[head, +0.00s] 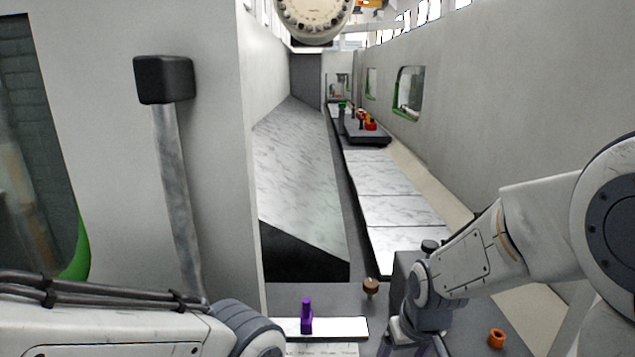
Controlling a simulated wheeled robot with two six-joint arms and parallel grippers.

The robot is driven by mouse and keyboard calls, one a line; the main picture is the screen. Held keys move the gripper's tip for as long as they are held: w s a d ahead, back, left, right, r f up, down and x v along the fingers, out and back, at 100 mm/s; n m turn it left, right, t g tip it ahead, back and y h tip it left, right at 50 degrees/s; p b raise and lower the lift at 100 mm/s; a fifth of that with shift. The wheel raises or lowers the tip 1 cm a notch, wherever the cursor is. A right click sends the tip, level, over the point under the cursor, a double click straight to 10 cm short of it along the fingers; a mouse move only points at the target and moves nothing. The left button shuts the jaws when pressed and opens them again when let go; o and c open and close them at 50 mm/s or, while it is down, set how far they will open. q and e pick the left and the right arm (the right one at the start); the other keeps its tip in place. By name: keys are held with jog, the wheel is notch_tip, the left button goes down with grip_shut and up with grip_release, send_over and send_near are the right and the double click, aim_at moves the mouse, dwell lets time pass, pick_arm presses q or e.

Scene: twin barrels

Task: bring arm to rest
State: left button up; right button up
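My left arm (110,318) enters low from the left, and its grey joint lies near the bottom edge. My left gripper is outside the view. My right arm (470,258) reaches in from the right and bends down at its wrist. My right gripper (410,343) is partly in view at the bottom edge, beside a dark box (405,275). Its fingertips are cut off, so I cannot tell whether it is open or shut. Nothing held shows.
A purple peg (307,318) stands on a white strip (345,327). A brown knob (370,287) and an orange ring (496,338) are nearby. A black-headed post (165,80) stands left, against a pale wall (220,130). Pale panels (395,205) stretch away ahead.

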jog(key=s+d+f+m, duration=0.1)
jog(key=s+d+m, duration=0.15)
jog(key=s, duration=0.35)
jog(key=s+a+r+n+g, duration=0.1)
jog(key=s+a+r+n, duration=0.1)
jog(key=s+a+n, duration=0.2)
jog(key=s+a+r+n+g, duration=0.1)
jog(key=s+a+r+n, duration=0.2)
jog(key=s+a, duration=0.6)
jog(key=shift+r+n+g+y, duration=0.2)
jog(key=shift+n+g+y, duration=0.15)
jog(key=shift+n, duration=0.2)
jog(key=shift+s, duration=0.1)
